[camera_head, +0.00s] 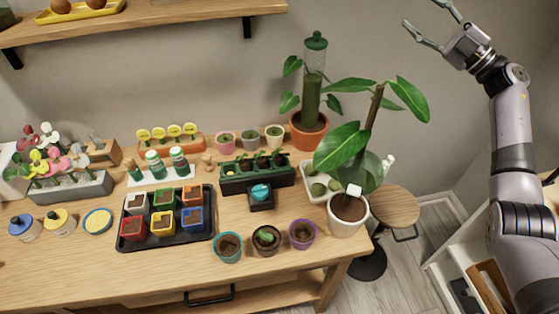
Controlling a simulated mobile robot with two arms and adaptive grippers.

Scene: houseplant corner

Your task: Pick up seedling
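A small green seedling (265,236) shows in a brown pot near the table's front edge, between a teal-rimmed pot and a purple-rimmed pot. More small seedlings (276,160) stand in a dark green tray (258,183) in the middle of the table. I cannot tell which one the task names. My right gripper (421,11) is at the upper right, raised above and to the right of the table. It is open and empty, far from the seedlings. My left gripper is not in view.
Tall plants stand in an orange pot (308,136) and a white pot (347,224) on the right. A black tray (164,243) holds several coloured pots. The teal-rimmed pot (228,248) and purple-rimmed pot (302,235) flank the brown one. A shelf (170,24) overhangs the back left.

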